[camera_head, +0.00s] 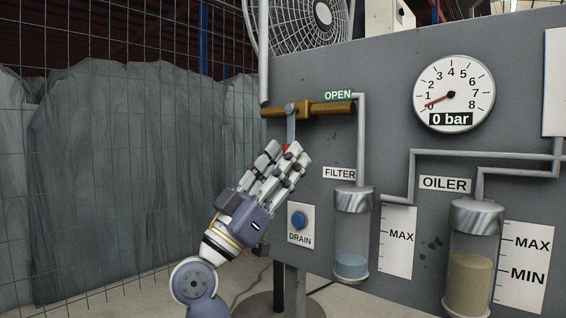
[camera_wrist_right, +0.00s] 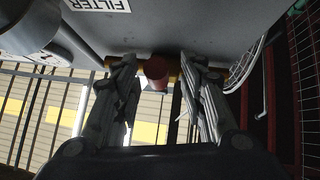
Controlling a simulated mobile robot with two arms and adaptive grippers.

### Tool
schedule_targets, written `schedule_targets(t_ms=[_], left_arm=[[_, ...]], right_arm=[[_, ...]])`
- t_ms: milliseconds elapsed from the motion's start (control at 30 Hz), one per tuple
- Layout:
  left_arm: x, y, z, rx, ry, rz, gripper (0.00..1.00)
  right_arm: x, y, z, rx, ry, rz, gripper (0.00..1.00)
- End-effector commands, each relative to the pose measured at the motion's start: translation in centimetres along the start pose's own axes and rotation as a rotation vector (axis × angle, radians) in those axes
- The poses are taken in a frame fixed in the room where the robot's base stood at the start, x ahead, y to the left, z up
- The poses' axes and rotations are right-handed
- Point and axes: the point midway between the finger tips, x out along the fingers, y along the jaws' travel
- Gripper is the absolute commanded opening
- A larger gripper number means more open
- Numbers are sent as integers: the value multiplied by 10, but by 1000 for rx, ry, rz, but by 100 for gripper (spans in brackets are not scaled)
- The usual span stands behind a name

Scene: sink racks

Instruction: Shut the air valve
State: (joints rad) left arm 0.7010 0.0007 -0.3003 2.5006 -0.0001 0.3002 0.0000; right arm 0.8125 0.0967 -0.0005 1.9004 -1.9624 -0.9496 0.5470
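The air valve (camera_head: 300,108) is a brass body in the pipe at the upper left of the grey panel. Its grey lever (camera_head: 291,128) hangs down, crosswise to the brass pipe, and ends in a red grip (camera_head: 287,147). A green OPEN label (camera_head: 338,95) sits at the right of the valve. My right gripper (camera_head: 286,158) is just below the lever, fingers pointing up. In the right wrist view the red grip (camera_wrist_right: 156,70) shows between the spread fingers, near their tips; no contact is clear. My left gripper is not in view.
The gauge (camera_head: 454,94) reads 0 bar. The filter bowl (camera_head: 352,235), oiler bowl (camera_head: 472,260) and blue drain button (camera_head: 299,220) are to the right of my right gripper. A wire fence (camera_head: 120,170) stands at the left, and a fan (camera_head: 300,25) is behind the panel.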

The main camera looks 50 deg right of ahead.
Motion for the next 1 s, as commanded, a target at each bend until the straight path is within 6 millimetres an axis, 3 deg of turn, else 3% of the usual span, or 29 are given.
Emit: schedule_targets(t_ms=[367, 800, 1000], left_arm=[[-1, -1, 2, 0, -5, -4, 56], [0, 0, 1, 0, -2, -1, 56], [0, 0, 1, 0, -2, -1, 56]], right_arm=[[-9, 0, 0, -3, 2, -1, 40], [-95, -1, 0, -2, 1, -3, 40], [-117, -1, 0, -1, 0, -1, 40]])
